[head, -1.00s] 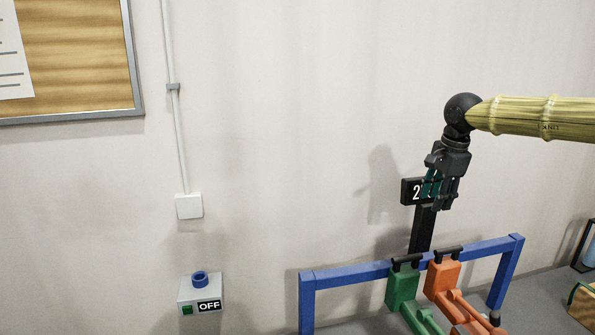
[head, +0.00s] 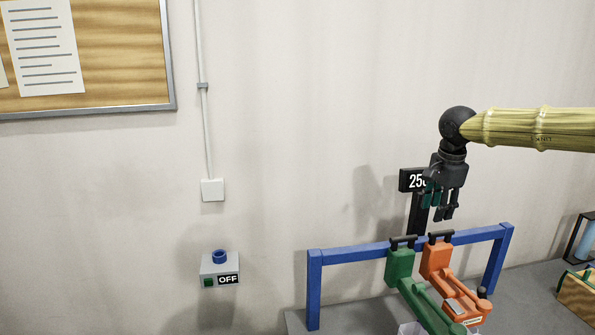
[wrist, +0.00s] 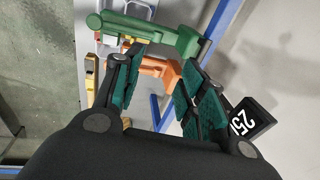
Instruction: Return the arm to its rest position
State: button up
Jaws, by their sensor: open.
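My gripper (head: 440,205) hangs fingers down at the end of my arm, in front of the wall and above the blue rail. Its fingers are apart and hold nothing. In the wrist view my gripper (wrist: 155,95) shows two spread fingers with green pads. Beyond the fingers there, a green tool (wrist: 150,30) and an orange tool (wrist: 160,68) lie apart from the gripper. My gripper covers part of a black sign (head: 412,180) that starts with "25".
A blue rail frame (head: 350,253) stands on a grey surface, with the green tool (head: 400,268) and orange tool (head: 437,262) at it. A switch box (head: 220,264) reading OFF is at left. A wooden box (head: 578,296) is at far right.

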notch_tip(320, 180, down, 24)
jog(key=s+a+n+t+h, duration=0.1)
jog(key=s+a+n+h, duration=0.15)
jog(key=h, duration=0.25)
jog(key=s+a+f+n+y, duration=0.1)
jog(key=s+a+f+n, duration=0.1)
jog(key=s+f, duration=0.5)
jog(key=s+a+f+n+t+y, duration=0.1)
jog(key=s+a+f+n, duration=0.2)
jog(key=s+f, duration=0.5)
jog(key=s+a+f+n, duration=0.3)
jog(key=s+f, duration=0.4)
jog(key=f, duration=0.5)
jog(key=shift+s+a+n+y, duration=0.15)
jog(key=shift+s+n+y, duration=0.25)
jog(key=shift+n, duration=0.15)
jog(key=s+a+f+n+g+y, duration=0.1)
jog(key=s+f+n+g, duration=0.1)
jog(key=s, duration=1)
jog(key=s+a+f+n+g+y, duration=0.1)
jog(key=s+f+g+y, duration=0.15)
jog(key=s, duration=0.85)
notch_tip(320, 180, down, 16)
jog(key=b, duration=1.5)
jog(key=shift+s+a+r+h, duration=0.15)
jog(key=shift+s+a+h, duration=0.1)
jog(key=shift+s+h, duration=0.2)
